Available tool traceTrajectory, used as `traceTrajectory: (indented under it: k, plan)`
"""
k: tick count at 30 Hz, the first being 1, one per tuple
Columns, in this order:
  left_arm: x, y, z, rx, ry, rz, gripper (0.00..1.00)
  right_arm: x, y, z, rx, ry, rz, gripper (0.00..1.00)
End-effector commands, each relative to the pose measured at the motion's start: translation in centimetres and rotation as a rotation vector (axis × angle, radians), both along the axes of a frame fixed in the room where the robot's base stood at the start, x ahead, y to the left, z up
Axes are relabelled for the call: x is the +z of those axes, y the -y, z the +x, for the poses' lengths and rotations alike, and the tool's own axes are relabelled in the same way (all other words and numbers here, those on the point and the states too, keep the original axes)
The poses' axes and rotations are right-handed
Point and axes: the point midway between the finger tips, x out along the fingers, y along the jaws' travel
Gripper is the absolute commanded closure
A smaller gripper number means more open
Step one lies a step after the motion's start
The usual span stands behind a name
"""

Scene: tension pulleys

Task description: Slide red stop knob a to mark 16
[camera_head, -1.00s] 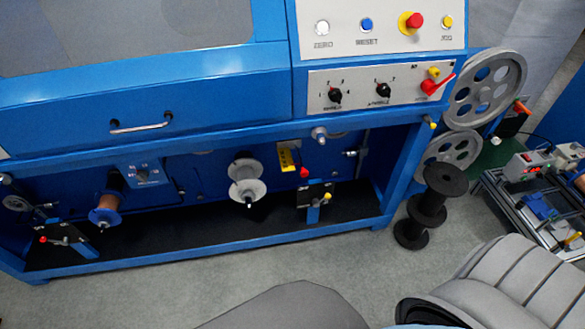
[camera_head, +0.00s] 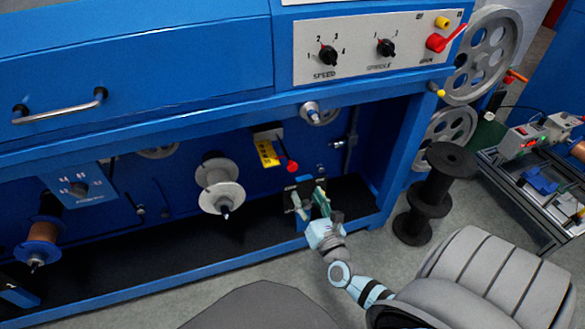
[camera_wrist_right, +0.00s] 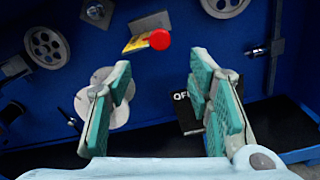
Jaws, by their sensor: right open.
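A round red knob (camera_head: 292,167) sits at the end of a short dark stem by a yellow scale plate (camera_head: 267,153) under the machine's ledge. In the right wrist view the red knob (camera_wrist_right: 160,40) is above and between the fingers, apart from them, with the yellow plate (camera_wrist_right: 138,41) behind it. The scale marks are too small to read. My right gripper (camera_head: 311,203) is open and empty, a little below and right of the knob; its green pads show in the right wrist view (camera_wrist_right: 160,85). My left gripper is not in view.
A white spool (camera_head: 220,185) is left of the knob. A black box marked "OF" (camera_wrist_right: 190,112) is behind the right finger. The blue ledge (camera_head: 240,112) runs above. A black spool stack (camera_head: 434,190) stands on the floor at right.

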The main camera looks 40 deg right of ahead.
Motion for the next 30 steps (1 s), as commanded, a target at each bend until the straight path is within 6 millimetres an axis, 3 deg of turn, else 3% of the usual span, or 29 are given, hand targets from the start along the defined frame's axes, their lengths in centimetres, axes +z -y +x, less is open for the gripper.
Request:
traceTrajectory:
  k: [5, 12, 17, 24, 26, 30]
  plan:
    - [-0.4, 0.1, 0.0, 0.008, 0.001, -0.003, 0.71, 0.2, 1.6, 4.8, -0.001, 0.003, 0.002, 0.53]
    - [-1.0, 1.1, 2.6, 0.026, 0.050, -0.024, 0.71, -0.1, 3.5, 10.2, -0.001, 0.000, 0.004, 0.53]
    - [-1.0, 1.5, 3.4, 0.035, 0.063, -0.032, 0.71, 0.0, 4.0, 11.6, -0.001, -0.001, 0.007, 0.53]
    - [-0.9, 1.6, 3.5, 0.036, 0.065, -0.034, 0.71, 0.1, 4.1, 11.8, 0.000, -0.003, 0.007, 0.53]
    - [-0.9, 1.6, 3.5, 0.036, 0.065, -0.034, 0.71, 0.1, 4.1, 11.8, 0.000, -0.003, 0.007, 0.59]
    - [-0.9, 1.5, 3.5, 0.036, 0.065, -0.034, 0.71, 0.1, 4.1, 11.8, 0.000, -0.003, 0.007, 0.82]
